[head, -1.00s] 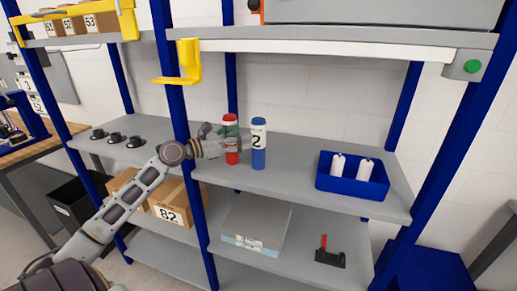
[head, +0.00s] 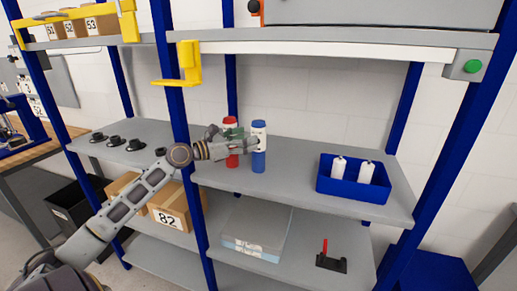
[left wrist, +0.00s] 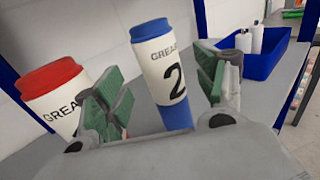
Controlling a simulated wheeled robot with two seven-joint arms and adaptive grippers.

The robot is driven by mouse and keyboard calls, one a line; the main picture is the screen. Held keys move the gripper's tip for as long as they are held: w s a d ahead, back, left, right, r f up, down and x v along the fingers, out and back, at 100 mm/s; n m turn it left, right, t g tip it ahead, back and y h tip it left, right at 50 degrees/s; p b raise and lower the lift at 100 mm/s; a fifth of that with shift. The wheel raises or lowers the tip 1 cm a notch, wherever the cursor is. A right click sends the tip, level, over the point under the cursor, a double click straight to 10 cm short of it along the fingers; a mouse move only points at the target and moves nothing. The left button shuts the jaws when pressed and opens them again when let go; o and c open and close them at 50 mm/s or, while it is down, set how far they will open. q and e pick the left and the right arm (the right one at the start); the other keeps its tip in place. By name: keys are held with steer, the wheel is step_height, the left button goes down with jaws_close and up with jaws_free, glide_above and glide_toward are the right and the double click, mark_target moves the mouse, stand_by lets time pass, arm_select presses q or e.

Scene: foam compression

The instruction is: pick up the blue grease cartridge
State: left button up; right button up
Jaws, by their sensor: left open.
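The blue grease cartridge (head: 259,147) stands upright on the grey shelf in the head view, with a white label marked 2. A red grease cartridge (head: 231,158) stands just left of it, partly covered by my left gripper (head: 246,143). In the left wrist view, the blue cartridge (left wrist: 163,75) shows between the open green-padded fingers of my left gripper (left wrist: 160,97). Whether the pads touch it cannot be told. The red cartridge (left wrist: 53,95) is outside the left finger, close to it. My right gripper is not in view.
A blue bin (head: 350,187) with white bottles stands to the right on the same shelf (head: 300,172). A blue rack post (head: 186,130) is close to my left arm. Small black parts (head: 115,141) lie at the left. Shelf space between cartridges and bin is clear.

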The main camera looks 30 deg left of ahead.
mark_target(258, 134)
arm_select(q)
steer(key=x, duration=0.5)
steer(key=shift+w, duration=0.25)
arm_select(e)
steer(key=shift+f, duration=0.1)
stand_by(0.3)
arm_select(q)
steer(key=shift+d, duration=0.1)
stand_by(0.3)
steer(key=c, duration=1.4)
steer(key=shift+c, duration=0.3)
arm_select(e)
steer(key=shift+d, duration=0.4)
arm_select(q)
steer(key=shift+r, duration=0.15)
